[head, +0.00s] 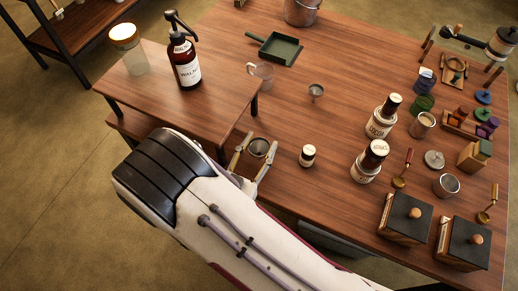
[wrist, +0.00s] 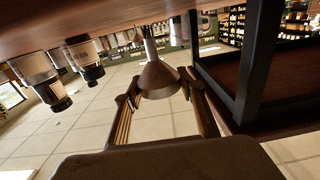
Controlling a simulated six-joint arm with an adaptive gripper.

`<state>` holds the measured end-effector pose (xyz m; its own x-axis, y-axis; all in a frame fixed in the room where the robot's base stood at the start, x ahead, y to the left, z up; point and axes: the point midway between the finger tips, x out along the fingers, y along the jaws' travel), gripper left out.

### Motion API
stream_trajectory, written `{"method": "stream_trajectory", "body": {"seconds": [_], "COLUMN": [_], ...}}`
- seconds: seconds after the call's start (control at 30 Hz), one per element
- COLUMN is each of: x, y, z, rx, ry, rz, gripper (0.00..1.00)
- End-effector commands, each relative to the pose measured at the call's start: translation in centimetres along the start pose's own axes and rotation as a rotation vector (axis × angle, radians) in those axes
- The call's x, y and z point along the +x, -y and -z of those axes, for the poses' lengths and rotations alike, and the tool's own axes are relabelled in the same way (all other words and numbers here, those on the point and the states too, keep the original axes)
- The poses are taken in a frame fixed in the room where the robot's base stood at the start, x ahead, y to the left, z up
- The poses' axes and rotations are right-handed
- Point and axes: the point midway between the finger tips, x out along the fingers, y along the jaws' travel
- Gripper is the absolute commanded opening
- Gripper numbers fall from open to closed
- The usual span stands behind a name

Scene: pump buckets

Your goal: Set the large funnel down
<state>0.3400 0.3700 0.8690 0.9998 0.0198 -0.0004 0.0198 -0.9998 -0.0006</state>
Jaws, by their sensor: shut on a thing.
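The large funnel (head: 259,147) is a dull metal cone held between the fingers of my gripper (head: 255,162), near the table's front edge and right of the raised shelf. In the wrist view, which appears upside down, the funnel (wrist: 157,78) sits between both fingertips of my gripper (wrist: 160,92). Its wide mouth faces the palm side of the picture and its narrow spout points toward the tabletop (wrist: 90,20). The spout tip is close to the tabletop; I cannot tell if it touches. A smaller funnel (head: 316,91) stands farther back on the table.
A small white-labelled jar (head: 308,156) stands just right of my gripper. A pump bottle (head: 184,60) and a lidded jar (head: 126,49) stand on the raised shelf (head: 215,95). A glass mug (head: 262,74) and green dustpan (head: 276,47) lie behind. Bottles and boxes crowd the right.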

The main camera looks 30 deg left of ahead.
Motion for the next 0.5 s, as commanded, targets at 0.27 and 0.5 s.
{"method": "stream_trajectory", "body": {"seconds": [0.27,0.5], "x": [0.0,0.0], "y": [0.0,0.0], "z": [-1.9,-2.0], "rx": [-0.001,0.000], "ry": [0.000,0.000], "rz": [0.000,0.000], "gripper": [0.20,0.20]}}
